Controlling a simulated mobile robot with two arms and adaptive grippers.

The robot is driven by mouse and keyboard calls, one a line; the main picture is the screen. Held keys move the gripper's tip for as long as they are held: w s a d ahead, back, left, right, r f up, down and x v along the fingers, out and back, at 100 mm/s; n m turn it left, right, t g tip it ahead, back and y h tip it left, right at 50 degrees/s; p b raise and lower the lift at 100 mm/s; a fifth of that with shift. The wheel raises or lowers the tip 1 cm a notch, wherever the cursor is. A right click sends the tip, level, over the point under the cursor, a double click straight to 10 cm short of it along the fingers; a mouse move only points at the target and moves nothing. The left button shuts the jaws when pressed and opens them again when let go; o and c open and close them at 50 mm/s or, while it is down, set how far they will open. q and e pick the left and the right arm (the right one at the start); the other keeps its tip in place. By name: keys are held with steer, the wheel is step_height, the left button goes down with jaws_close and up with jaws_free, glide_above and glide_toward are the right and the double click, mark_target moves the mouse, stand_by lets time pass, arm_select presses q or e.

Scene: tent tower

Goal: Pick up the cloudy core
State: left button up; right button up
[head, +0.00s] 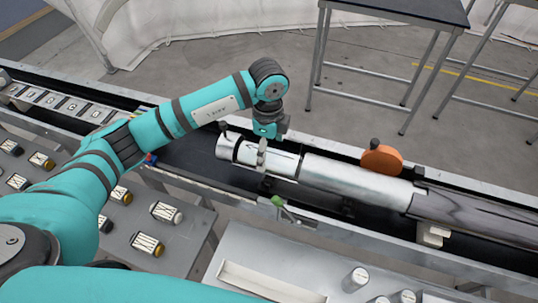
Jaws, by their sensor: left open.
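I cannot tell for sure which object is the cloudy core. My left gripper (263,152) points down over the left part of a long silver cylinder (340,178) lying on the dark conveyor. The gripper is open, its fingers at the cylinder's near-left section; I cannot tell whether they touch it. At the right the cylinder continues as a dark grey, streaked section (475,214). Small pale cylinders, one here (355,279), stand upright on the grey surface at the bottom right. My right gripper is not in view.
An orange disc (382,159) stands behind the cylinder. A green-knobbed lever (279,202) is at the conveyor's near rail. Button panels (150,225) with several labelled knobs lie at the left front. A dark-topped table (410,10) stands beyond, with open floor before it.

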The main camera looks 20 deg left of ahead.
mark_target(269, 151)
arm_select(q)
steer(key=f+p, duration=0.1)
steer(key=f, duration=0.3)
steer(key=shift+w, duration=0.2)
steer(key=c, duration=1.7)
